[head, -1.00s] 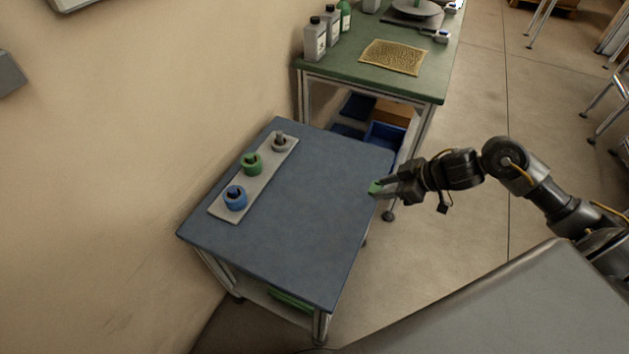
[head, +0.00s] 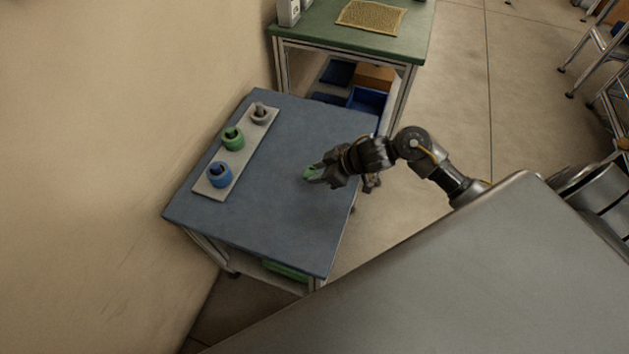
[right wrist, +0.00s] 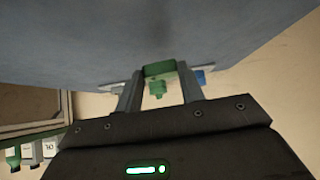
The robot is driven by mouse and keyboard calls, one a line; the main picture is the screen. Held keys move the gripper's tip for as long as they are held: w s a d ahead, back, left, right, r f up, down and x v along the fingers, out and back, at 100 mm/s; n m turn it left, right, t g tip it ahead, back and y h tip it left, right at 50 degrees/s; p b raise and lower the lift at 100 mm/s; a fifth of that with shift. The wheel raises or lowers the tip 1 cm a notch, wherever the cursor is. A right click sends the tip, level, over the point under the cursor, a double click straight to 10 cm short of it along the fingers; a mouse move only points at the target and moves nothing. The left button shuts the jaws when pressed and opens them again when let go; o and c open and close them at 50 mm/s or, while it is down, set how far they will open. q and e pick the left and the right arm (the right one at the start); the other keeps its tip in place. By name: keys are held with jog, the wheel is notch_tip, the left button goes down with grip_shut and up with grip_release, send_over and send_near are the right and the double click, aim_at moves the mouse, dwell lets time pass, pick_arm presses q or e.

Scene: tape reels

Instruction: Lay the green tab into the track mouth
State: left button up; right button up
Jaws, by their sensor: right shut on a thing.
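My right gripper (head: 316,174) is shut on the green tab (head: 309,172) and holds it over the right half of the blue-grey table (head: 290,235). In the right wrist view the green tab (right wrist: 160,69) sits between the two fingertips. A pale strip (head: 212,188) on the table's left side carries a blue reel (head: 220,176), a green reel (head: 233,140) and a grey reel (head: 259,113). The green reel (right wrist: 157,90) also shows beyond the tab in the right wrist view. I cannot make out a track mouth. My left gripper is out of view.
A green-topped bench (head: 340,35) with a woven mat (head: 371,15) stands behind the table. A blue bin (head: 367,100) is beneath it. A wall (head: 100,150) runs along the left. The table between strip and gripper is clear.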

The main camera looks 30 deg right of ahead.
jog(key=shift+w+a+f, duration=0.15)
jog(key=shift+a+f, duration=0.15)
jog(key=shift+f, duration=0.1)
jog(key=f, duration=0.1)
jog(key=f+b, duration=0.1)
jog(key=f, duration=0.1)
jog(key=shift+w+a+f, duration=0.1)
jog(key=shift+a+f, duration=0.05)
jog(key=shift+a, duration=0.2)
jog(key=shift+f, duration=0.25)
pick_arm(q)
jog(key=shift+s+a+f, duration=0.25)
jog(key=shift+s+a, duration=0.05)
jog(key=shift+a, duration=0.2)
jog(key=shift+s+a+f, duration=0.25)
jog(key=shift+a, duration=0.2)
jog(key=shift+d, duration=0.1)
pick_arm(e)
jog(key=shift+f, duration=0.2)
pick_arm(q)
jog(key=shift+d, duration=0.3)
pick_arm(e)
jog(key=o, duration=0.9)
jog(key=shift+r, duration=0.1)
